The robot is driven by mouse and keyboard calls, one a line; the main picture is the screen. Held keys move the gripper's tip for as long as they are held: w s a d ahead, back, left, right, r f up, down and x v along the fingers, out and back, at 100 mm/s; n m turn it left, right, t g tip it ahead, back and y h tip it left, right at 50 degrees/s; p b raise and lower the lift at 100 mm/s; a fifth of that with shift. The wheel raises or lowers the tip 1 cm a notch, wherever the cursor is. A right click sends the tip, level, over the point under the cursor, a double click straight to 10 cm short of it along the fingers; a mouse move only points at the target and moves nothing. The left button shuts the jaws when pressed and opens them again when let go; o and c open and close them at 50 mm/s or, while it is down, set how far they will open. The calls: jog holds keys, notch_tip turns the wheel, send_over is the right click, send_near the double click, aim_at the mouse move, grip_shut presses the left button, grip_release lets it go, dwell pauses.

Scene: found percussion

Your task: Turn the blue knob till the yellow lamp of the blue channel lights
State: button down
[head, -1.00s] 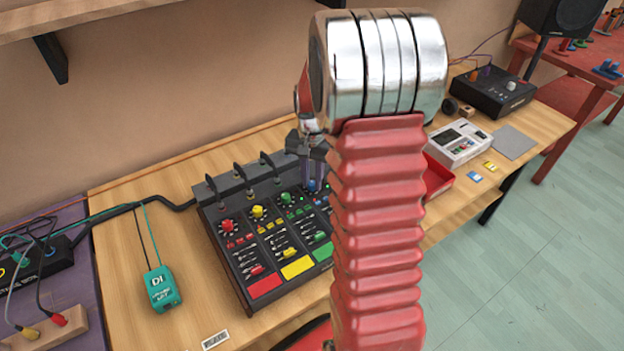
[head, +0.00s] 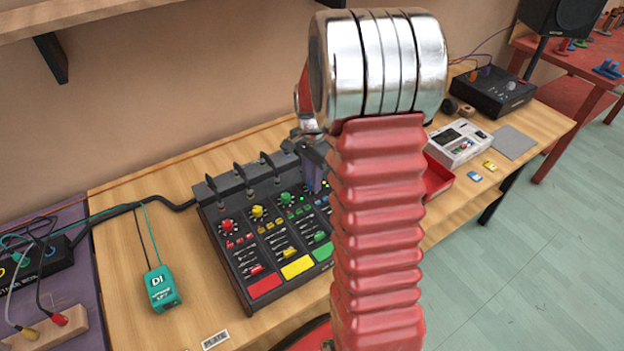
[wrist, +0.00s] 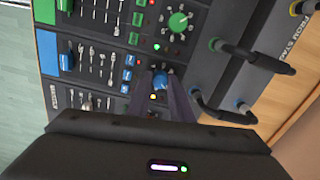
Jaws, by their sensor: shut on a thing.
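The blue knob (wrist: 160,82) is between the fingertips of my gripper (wrist: 160,78) in the wrist view; my gripper is shut on it. A small yellow-orange spot (wrist: 152,97) shows beside the knob, and a small reddish spot (wrist: 154,69) on its other side; I cannot tell surely which are lit. The blue channel (wrist: 66,61) runs left from the knob, with a blue fader cap and blue buttons. In the head view my gripper (head: 316,172) reaches down on the mixer (head: 240,255), and my arm hides most of the blue channel.
The green knob (wrist: 178,22) stands next to the blue one. Plugs and cables (wrist: 258,58) rise close by along the mixer's back edge. A teal DI box (head: 162,288) lies left of the mixer. A white device (head: 458,142) and red tray (head: 437,178) stand right.

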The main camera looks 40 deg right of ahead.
dwell(0.3)
jog(key=c, duration=1.6)
grip_release()
jog(key=shift+r, duration=0.1)
notch_tip(320, 180, up, 14)
jog(key=shift+f, duration=0.25)
